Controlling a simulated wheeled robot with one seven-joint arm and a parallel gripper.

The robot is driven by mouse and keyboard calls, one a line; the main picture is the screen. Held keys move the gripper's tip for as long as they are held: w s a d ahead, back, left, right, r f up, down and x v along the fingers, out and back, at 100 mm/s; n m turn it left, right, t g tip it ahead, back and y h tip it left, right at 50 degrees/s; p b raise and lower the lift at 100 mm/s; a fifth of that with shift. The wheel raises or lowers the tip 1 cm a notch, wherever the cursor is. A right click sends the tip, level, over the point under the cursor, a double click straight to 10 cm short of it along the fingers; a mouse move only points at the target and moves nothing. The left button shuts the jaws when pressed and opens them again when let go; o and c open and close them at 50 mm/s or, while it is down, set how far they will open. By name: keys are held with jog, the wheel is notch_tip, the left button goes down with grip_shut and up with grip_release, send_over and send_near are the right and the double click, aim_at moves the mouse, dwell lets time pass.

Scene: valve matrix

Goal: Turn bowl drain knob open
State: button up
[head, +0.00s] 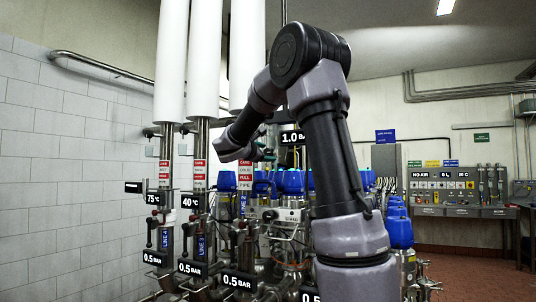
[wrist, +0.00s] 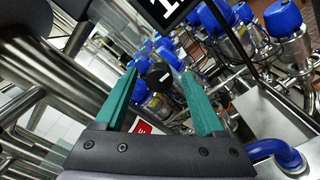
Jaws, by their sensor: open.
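My gripper (wrist: 158,74) is open, its two teal fingers spread apart in the wrist view. A round black knob (wrist: 158,78) with a pale mark shows between the fingertips. It looks like the drain knob, but no label on it can be read. I cannot tell how far beyond the fingertips it lies, and no contact is visible. In the head view my gripper (head: 264,153) is small, beside the 1.0 BAR sign (head: 292,137) and above blue-capped valves. The knob cannot be made out there.
Blue-capped valves (wrist: 283,20) and steel pipes crowd around the gripper. A control panel (head: 459,190) is on the far right wall. The reddish floor at right looks clear.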

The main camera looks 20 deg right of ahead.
jog(key=v, duration=0.9)
